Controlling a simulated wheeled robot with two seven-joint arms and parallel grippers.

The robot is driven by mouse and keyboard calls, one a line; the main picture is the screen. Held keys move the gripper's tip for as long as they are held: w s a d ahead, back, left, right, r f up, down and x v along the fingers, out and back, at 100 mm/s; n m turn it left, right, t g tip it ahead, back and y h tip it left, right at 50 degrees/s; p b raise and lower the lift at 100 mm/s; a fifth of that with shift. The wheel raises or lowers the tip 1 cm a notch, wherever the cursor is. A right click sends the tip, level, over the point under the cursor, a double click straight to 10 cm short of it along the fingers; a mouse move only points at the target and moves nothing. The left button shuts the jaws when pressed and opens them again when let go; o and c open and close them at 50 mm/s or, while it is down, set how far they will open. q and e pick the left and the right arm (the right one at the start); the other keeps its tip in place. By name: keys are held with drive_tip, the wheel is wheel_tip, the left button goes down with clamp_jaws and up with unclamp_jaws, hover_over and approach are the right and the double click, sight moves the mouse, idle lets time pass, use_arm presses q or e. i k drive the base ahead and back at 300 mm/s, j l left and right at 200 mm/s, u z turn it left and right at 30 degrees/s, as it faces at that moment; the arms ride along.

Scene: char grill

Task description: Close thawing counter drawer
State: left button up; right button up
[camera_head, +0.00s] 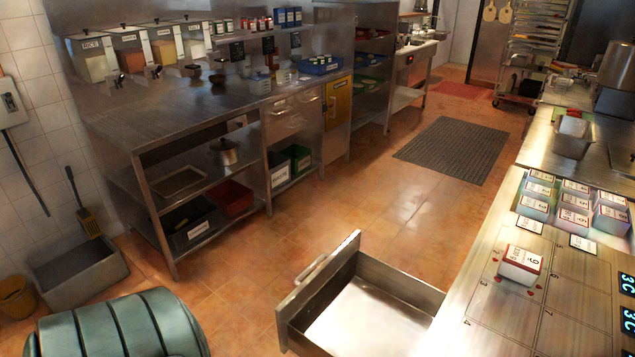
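The thawing counter (475,285) stands at the lower right, with numbered squares marked on its top. A metal drawer (318,303) is pulled out from under it toward the left, over the tiled floor. Its bare inside bottom (365,322) shows and looks empty. A bar handle (311,268) sits on the outer face of its front panel. The near part of the drawer is cut off by the bottom edge of the picture. Neither of my grippers is in view.
A labelled box (519,265) and several more packs (575,203) lie on the counter. A green ribbed rounded object (115,328) fills the lower left. Steel shelving (160,200) stands behind. The floor (300,225) between is clear, with a dark mat (455,150) farther back.

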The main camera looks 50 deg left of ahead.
sight(355, 304)
drive_tip(key=k+j, duration=0.1)
drive_tip(key=j, duration=0.4)
drive_tip(key=k+j, duration=0.1)
drive_tip(key=j, duration=0.35)
drive_tip(key=k+j, duration=0.1)
drive_tip(key=j, duration=0.4)
drive_tip(key=k+j, duration=0.1)
drive_tip(key=j, duration=0.35)
drive_tip(key=k+j+z, duration=0.1)
drive_tip(key=j, duration=0.4)
drive_tip(key=k+j, duration=0.1)
drive_tip(key=j, duration=0.4)
drive_tip(key=k+j, duration=0.15)
drive_tip(key=j, duration=0.3)
